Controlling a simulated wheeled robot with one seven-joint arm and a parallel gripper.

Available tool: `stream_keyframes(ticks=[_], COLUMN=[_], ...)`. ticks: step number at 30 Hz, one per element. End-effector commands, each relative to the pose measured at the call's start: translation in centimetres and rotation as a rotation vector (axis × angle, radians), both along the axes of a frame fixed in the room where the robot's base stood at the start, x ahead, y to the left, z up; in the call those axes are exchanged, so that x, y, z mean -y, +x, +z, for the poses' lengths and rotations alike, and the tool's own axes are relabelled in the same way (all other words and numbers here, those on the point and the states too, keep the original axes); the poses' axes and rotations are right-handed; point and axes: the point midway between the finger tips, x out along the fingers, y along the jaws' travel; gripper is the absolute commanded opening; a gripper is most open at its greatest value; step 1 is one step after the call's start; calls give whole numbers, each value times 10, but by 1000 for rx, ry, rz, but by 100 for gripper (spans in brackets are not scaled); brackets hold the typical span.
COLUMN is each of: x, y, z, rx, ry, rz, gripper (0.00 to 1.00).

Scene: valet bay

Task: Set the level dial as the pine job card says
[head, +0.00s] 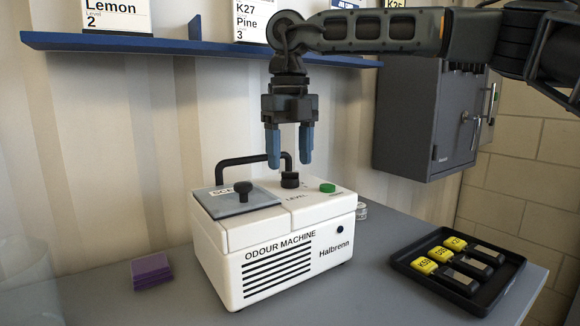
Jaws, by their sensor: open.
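The white odour machine (285,270) stands on the grey bench, marked "Halbrenn". Its black level dial (290,180) sits on the top, with "LEVEL" printed in front of it; its setting is too small to read. My gripper (289,160) points down above the dial, open and empty, its two blue fingers apart and the dial showing just below and between them. The pine job card (251,20) stands on the blue shelf and reads "K27 Pine 3"; its upper part is cut off by the picture edge.
A green button (327,188) and a grey lid with a black knob (243,190) flank the dial. A black handle (226,165) arches behind. A black tray (440,280) holds yellow-tagged keys. Purple pads (151,271) lie left. A Lemon card (115,16) is on the shelf.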

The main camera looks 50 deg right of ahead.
Motion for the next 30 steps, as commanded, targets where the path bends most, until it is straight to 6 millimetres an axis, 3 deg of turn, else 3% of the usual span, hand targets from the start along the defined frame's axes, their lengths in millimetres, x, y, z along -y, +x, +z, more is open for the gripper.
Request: stream_keyframes(ticks=[3,9,30], x=[0,0,0], y=[0,0,0], z=[21,40,43], rx=[2,0,0], ry=[-1,1,1], rz=[-1,0,0], gripper=[63,63,63])
